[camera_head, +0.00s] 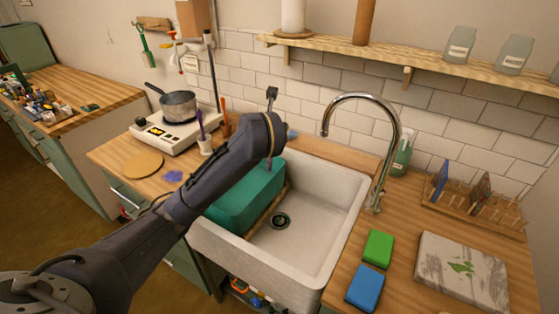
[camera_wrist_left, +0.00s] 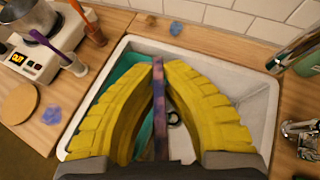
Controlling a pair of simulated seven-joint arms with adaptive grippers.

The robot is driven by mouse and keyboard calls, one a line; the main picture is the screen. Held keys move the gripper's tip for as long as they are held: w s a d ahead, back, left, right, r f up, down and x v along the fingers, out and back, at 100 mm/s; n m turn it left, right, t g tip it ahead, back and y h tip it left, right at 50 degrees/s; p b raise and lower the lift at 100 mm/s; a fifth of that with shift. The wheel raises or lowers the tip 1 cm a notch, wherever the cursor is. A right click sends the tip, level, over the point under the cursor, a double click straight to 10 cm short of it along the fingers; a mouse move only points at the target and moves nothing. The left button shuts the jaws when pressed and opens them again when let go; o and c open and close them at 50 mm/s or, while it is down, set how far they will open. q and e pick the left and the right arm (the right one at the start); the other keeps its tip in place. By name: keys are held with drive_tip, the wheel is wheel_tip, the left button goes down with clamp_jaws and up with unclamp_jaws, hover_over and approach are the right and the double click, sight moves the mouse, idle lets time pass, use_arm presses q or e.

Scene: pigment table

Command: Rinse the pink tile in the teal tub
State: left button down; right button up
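In the left wrist view, my left gripper (camera_wrist_left: 159,68) has its two yellow ribbed fingers closed on the pink tile (camera_wrist_left: 159,110). The tile shows edge-on as a thin pink-purple strip between them. The teal tub (camera_head: 236,212) sits in the left part of the white sink; it also shows behind the fingers in the left wrist view (camera_wrist_left: 118,80). In the head view my left wrist is above the tub's far right end and hides most of the gripper. The tile's height over the tub and the water inside are hard to tell. My right gripper is not seen.
The sink (camera_head: 318,240) has a tall curved faucet (camera_head: 385,125) at its right. A green sponge (camera_head: 378,248), a blue sponge (camera_head: 365,288), a stained board (camera_head: 462,270) and a wooden rack (camera_head: 470,212) with tiles lie right. A hotplate (camera_head: 170,130) with a pot (camera_head: 178,105) stands left.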

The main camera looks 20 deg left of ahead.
use_arm(q)
drive_tip(key=w+a+r+n+g+y, duration=0.35)
drive_tip(key=a+r+n, duration=0.2)
drive_tip(key=a, duration=0.65)
drive_tip(key=w+a+f+n+g, duration=0.1)
drive_tip(key=a+f+n+g, duration=0.1)
drive_tip(key=a+f+g, duration=0.3)
drive_tip(key=shift+s+d+f+n+h, duration=0.15)
drive_tip(key=shift+d+f+h, duration=0.35)
drive_tip(key=shift+f, duration=4.2)
drive_tip(key=shift+d+f+n+h, duration=0.15)
drive_tip(key=shift+d+f+h, duration=0.35)
drive_tip(key=shift+f, duration=4.15)
drive_tip(key=shift+s+d+f+n+h, duration=0.15)
drive_tip(key=shift+d+f+h, duration=0.35)
drive_tip(key=shift+f, duration=4.2)
drive_tip(key=shift+w+d+f, duration=0.1)
wheel_tip(320, 180, up, 15)
